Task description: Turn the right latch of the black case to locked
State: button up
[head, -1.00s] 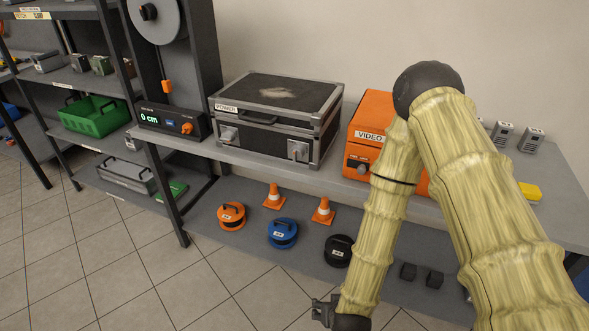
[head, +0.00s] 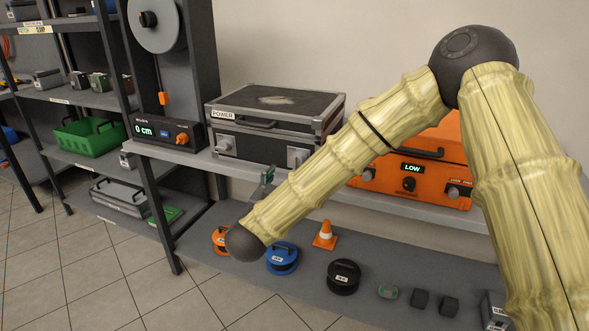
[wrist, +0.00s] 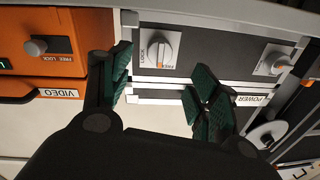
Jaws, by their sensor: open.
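The black case (head: 235,140), labelled POWER, stands closed on the bench with a metal-edged lid and two front latches. Its right latch (head: 298,157) shows in the head view beside my forearm. In the wrist view, which is upside down, the right latch (wrist: 158,46) is a pale knob on a plate marked LOCK and FREE. I cannot tell its exact setting. My gripper (wrist: 163,62) is open, its green-padded fingers apart and the knob seen between and beyond them. They look empty. In the head view only a green finger (head: 268,176) shows; my arm hides the rest.
The left latch (wrist: 273,60) is further along the case front. An orange VIDEO case (head: 415,180) with similar knobs stands close on the right. Cable reels (head: 283,258) and a cone (head: 325,235) are on the shelf below. A display unit (head: 170,134) stands left.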

aim_at(296, 162)
jog(key=x, duration=0.9)
jog(key=shift+f, duration=0.1)
jog(key=c, duration=1)
